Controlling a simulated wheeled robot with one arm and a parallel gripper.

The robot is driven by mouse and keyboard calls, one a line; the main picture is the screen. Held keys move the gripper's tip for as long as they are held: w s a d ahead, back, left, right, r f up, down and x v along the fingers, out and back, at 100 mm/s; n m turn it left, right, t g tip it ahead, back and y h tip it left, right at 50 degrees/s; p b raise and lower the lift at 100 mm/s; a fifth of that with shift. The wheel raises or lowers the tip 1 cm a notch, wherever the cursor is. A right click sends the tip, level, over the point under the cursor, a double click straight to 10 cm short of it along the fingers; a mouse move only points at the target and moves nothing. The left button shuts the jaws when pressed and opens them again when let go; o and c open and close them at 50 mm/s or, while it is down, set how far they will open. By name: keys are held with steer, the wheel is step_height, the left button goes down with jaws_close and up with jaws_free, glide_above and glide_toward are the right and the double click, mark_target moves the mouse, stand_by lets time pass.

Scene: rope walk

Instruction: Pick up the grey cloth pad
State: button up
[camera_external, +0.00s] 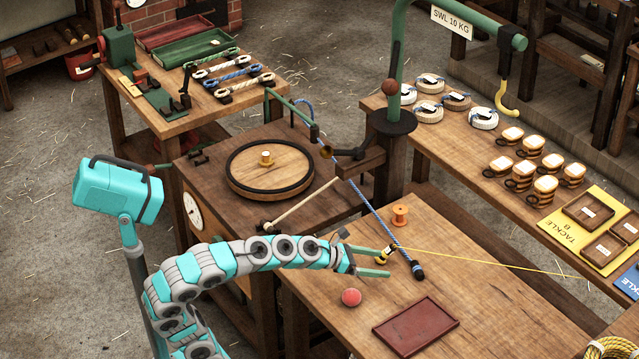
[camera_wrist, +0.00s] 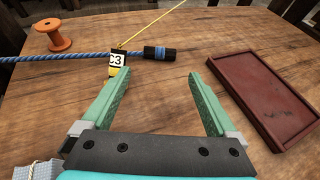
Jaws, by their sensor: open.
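My gripper (camera_external: 390,262) is open and empty, held low over the wooden bench, with its green fingers pointing right in the external view. In the wrist view both fingers (camera_wrist: 155,105) are spread, with bare wood between them. A grey woven-looking piece, likely the grey cloth pad (camera_wrist: 38,170), shows at the bottom left corner of the wrist view, beside the left finger's base and cut off by the frame. In the external view a small grey shape (camera_external: 342,236) lies just beyond my wrist; I cannot tell surely that it is the pad.
A dark red tray (camera_wrist: 275,95) is at right. A red ball (camera_external: 351,297) sits nearer the camera.

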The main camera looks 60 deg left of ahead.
steer(key=shift+c, duration=0.2)
stand_by(0.3)
